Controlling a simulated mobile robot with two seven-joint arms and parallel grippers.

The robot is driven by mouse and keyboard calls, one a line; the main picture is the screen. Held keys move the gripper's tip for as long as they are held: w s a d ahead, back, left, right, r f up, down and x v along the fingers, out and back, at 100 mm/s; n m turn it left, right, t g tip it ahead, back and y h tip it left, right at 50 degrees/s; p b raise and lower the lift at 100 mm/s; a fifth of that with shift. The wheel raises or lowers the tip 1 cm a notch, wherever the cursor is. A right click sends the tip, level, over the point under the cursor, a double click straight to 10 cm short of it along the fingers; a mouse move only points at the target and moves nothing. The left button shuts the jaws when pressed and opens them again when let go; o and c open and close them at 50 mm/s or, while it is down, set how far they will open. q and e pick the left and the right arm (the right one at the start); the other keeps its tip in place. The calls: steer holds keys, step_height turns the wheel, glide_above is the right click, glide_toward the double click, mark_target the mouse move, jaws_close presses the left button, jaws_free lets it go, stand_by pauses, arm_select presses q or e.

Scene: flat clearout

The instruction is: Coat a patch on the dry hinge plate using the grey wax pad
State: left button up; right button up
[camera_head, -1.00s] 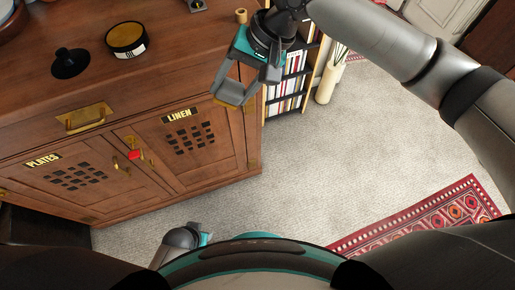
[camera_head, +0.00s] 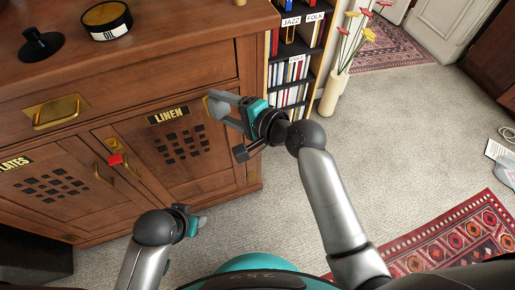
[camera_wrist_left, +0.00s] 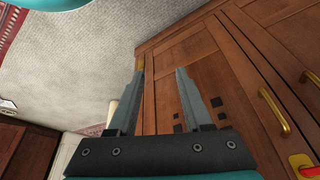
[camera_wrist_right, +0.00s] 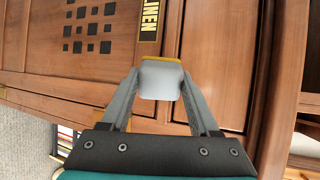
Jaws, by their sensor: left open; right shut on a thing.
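My right gripper (camera_head: 215,106) is shut on the grey wax pad (camera_wrist_right: 161,82), which sits between its fingertips. The gripper reaches in from the right to the upper right corner of the LINEN door (camera_head: 180,148). A brass hinge plate (camera_wrist_right: 161,59) shows as a thin strip just past the pad in the right wrist view; the pad hides most of it. I cannot tell if they touch. Another brass plate (camera_head: 254,185) is at the door's lower corner. My left gripper (camera_head: 196,221) is open and empty, low in front of the cabinet; its fingers show in the left wrist view (camera_wrist_left: 157,100).
An oil tin (camera_head: 107,21) and a black stand (camera_head: 40,45) are on the cabinet top (camera_head: 170,35). A bookcase (camera_head: 261,62) and a vase with flowers (camera_head: 333,92) stand right of the cabinet.

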steer(key=s+d+f+m+t+h+b, duration=0.2)
steer(key=d+f+m+t+h+b, duration=0.4)
steer(key=f, duration=0.7)
arm_select(q)
steer(key=shift+w+d+r+t+h+b, duration=0.2)
steer(key=shift+w+d+r+t, duration=0.2)
steer(key=shift+r, duration=0.35)
steer(key=shift+w+d+r+t+h+b, duration=0.15)
steer(key=shift+w+d+r+t+b, duration=0.15)
steer(key=shift+r+t, duration=0.35)
steer(key=shift+w+d+r+t+h+b, duration=0.15)
steer(key=shift+w+d+r+t, duration=0.25)
steer(key=shift+r, duration=0.45)
arm_select(e)
steer(key=shift+t+y, duration=0.4)
steer(key=shift+t, duration=0.5)
steer(key=shift+w+a, duration=0.15)
steer(key=shift+w, duration=2.35)
arm_select(q)
steer(key=shift+f+b, duration=0.25)
steer(key=shift+b, duration=0.05)
arm_select(e)
steer(key=shift+x, duration=1.05)
